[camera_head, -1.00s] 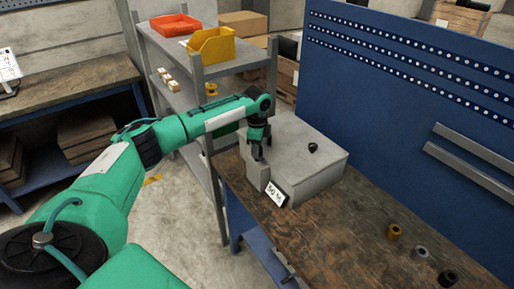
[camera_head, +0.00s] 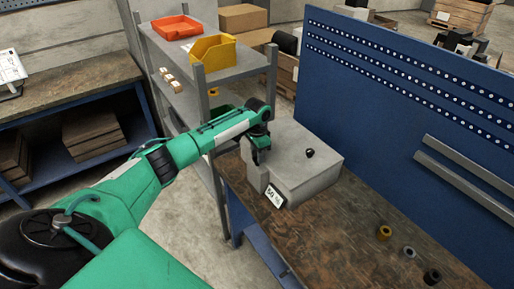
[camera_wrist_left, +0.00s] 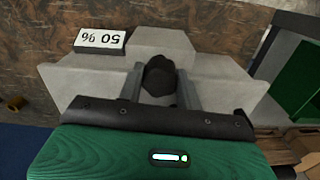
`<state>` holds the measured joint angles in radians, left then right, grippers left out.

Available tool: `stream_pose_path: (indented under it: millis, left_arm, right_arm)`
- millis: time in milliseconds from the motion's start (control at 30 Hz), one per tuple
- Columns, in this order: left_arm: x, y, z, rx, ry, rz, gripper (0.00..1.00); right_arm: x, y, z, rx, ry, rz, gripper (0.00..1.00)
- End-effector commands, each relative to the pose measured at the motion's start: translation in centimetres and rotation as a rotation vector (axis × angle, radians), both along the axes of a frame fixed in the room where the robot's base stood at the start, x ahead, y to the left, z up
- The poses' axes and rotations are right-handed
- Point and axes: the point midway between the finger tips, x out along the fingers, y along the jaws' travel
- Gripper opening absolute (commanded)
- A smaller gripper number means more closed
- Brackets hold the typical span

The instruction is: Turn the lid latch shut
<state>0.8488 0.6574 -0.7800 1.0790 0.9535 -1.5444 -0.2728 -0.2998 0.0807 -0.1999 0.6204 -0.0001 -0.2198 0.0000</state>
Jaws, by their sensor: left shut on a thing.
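A light grey box (camera_head: 310,178) stands on the brown workbench, with a small display reading 50 % (camera_head: 275,197) on its front. My left gripper (camera_head: 260,157) is at the left part of the box. In the left wrist view my gripper fingers (camera_wrist_left: 159,90) stand on either side of a dark rounded latch knob (camera_wrist_left: 158,74) and are shut on it. The display shows upside down at the upper left there (camera_wrist_left: 100,40). A separate black knob (camera_head: 310,153) sits on top of the box, apart from the gripper. My right gripper is not in view.
A yellow (camera_head: 384,232), a grey (camera_head: 409,252) and a black (camera_head: 432,277) small part stand on the workbench (camera_head: 330,240). A blue pegboard (camera_head: 420,110) rises behind it. A metal shelf (camera_head: 240,65) with an orange tray (camera_head: 177,27) and yellow bin (camera_head: 212,52) is close beyond my arm.

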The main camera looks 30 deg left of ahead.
Motion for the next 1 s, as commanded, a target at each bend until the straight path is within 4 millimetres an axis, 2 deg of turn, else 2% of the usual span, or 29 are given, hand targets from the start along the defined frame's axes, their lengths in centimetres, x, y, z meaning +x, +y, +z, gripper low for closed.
stream_pose_path:
  millis: [33,100,500,1000]
  left_arm:
    - [-0.1,-0.2,0.4,-0.003,0.004,0.045,0.12]
    - [-0.1,-0.2,0.4,-0.002,0.002,0.111,0.12]
    - [0.0,-0.1,0.3,-0.002,0.002,0.489,0.12]
    - [0.1,0.0,0.0,-0.001,-0.001,0.819,0.12]
  right_arm:
    - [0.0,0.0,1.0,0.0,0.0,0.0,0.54]
    - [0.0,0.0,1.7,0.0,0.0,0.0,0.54]
    - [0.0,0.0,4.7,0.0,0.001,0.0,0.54]
    - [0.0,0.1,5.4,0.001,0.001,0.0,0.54]
